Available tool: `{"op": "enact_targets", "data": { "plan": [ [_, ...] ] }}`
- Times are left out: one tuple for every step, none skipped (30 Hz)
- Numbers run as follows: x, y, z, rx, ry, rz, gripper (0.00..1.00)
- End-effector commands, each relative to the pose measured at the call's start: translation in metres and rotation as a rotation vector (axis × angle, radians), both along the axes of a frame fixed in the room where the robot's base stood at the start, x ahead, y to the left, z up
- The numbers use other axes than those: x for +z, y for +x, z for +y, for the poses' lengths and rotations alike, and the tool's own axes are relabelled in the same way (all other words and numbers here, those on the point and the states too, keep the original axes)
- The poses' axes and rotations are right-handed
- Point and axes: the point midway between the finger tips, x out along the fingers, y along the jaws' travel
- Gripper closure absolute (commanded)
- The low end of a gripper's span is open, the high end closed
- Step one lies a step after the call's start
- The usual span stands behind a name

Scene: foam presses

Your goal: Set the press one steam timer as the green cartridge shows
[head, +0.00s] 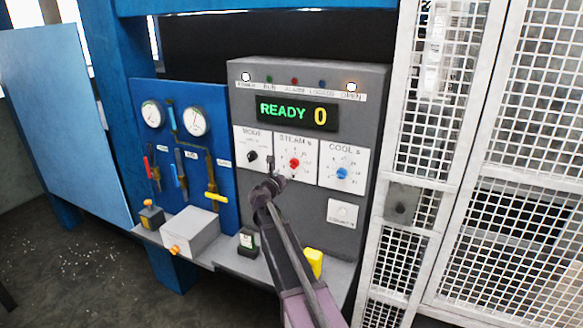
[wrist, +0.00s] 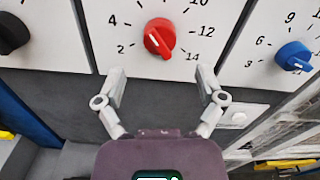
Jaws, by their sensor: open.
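The red STEAM knob (head: 294,163) sits on the middle white plate of the grey control panel. In the wrist view the red knob (wrist: 158,38) is ringed by numbers, with 2 and 4 at left and 10, 12 and 14 at right. A short white line runs aslant on it; I cannot tell which number it marks. My gripper (head: 272,178) is just below and left of the knob in the head view. In the wrist view its fingers (wrist: 163,88) are spread and empty below the knob.
The display (head: 297,112) reads READY 0. The black MODE knob (head: 252,156) and blue COOL knob (head: 342,173) flank the red one. A yellow object (head: 314,263) and a grey box (head: 190,233) are on the ledge. A mesh guard (head: 440,130) stands at right.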

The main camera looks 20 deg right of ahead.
Motion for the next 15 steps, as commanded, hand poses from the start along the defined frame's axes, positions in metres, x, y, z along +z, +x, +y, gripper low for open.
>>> {"op": "enact_targets", "data": {
  "plan": [
    [0.000,0.009,-0.007,-0.001,0.000,0.000,0.11],
    [0.000,0.012,-0.010,-0.001,0.000,0.000,0.11],
    [0.000,0.016,-0.014,0.000,0.000,0.000,0.11],
    [0.000,0.018,-0.016,0.000,0.000,0.000,0.11],
    [0.000,0.021,-0.019,-0.001,0.000,0.000,0.11],
    [0.000,0.024,-0.023,-0.001,0.000,0.000,0.11],
    [0.000,0.027,-0.025,-0.001,0.000,0.000,0.11],
    [0.000,0.029,-0.027,-0.001,0.000,0.000,0.11],
    [0.000,0.031,-0.030,0.000,0.000,0.000,0.11],
    [0.000,0.033,-0.032,0.000,0.000,0.000,0.11],
    [0.000,0.034,-0.033,0.000,0.000,0.000,0.11],
    [0.000,0.035,-0.034,0.001,0.000,0.000,0.11],
    [0.000,0.036,-0.035,0.001,0.000,0.000,0.11],
    [0.000,0.037,-0.036,0.001,0.000,0.000,0.11],
    [0.000,0.038,-0.037,0.001,0.000,0.000,0.11]
  ]
}}
